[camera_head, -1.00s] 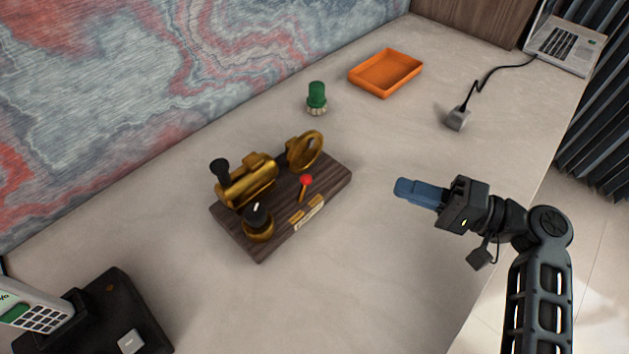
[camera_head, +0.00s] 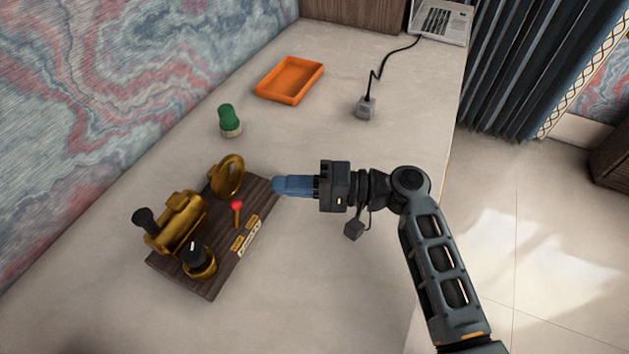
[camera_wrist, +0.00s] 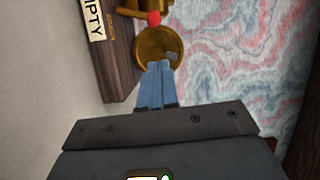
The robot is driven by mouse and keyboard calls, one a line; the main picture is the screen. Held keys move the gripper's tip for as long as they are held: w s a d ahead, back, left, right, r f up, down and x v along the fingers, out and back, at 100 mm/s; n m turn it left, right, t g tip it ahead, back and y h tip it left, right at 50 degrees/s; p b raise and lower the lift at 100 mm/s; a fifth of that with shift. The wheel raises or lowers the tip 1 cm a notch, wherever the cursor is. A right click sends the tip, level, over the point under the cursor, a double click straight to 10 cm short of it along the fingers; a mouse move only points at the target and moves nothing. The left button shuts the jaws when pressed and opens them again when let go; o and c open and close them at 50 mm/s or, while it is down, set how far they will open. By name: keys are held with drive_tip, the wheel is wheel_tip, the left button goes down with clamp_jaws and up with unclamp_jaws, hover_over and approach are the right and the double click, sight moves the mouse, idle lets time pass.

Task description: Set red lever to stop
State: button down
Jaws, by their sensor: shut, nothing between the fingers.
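The red lever (camera_head: 237,206) is a short brass stick with a red ball on top. It stands on the dark wooden base (camera_head: 207,288) of a brass machine, beside label plates whose words I cannot read in the head view. In the wrist view the red ball (camera_wrist: 154,18) shows at the top, with part of a plate reading "MPTY" (camera_wrist: 94,18) to its left. My gripper (camera_head: 278,187) has blue fingers, shut and empty, near the base's right corner, to the right of the lever and apart from it. The fingers (camera_wrist: 156,66) also show in the wrist view.
The machine has a brass wheel (camera_head: 229,176), a black-topped handle (camera_head: 146,220) and a black knob (camera_head: 194,253). A green-topped object (camera_head: 229,120), an orange tray (camera_head: 290,80) and a grey plug block (camera_head: 366,108) with a cable stand farther back. The desk right of the base is clear.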

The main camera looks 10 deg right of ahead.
sight(238, 201)
drive_tip(key=shift+s+a+f+p, duration=0.1)
drive_tip(key=shift+s+a+p, duration=0.15)
drive_tip(key=shift+a, duration=0.55)
drive_tip(key=shift+s+a+p, duration=0.15)
drive_tip(key=shift+s+a, duration=0.05)
drive_tip(key=shift+a, duration=0.65)
drive_tip(key=shift+s+a+f+p, duration=0.1)
drive_tip(key=shift+s+a+p, duration=0.15)
drive_tip(key=shift+a, duration=0.55)
drive_tip(key=shift+s+a+r+n, duration=0.15)
drive_tip(key=shift+s+r+n, duration=0.1)
drive_tip(key=shift+n, duration=0.25)
drive_tip(key=shift+s+a+r+n+h+b, duration=0.3)
drive_tip(key=shift+n+h+b, duration=0.25)
drive_tip(key=shift+n, duration=0.25)
drive_tip(key=s+n, duration=0.1)
drive_tip(key=a+r+n+h, duration=0.1)
drive_tip(key=n, duration=0.1)
drive_tip(key=shift+s+a+h+b, duration=0.2)
drive_tip(key=shift+s+h+b, duration=0.05)
drive_tip(key=shift+s+b, duration=0.15)
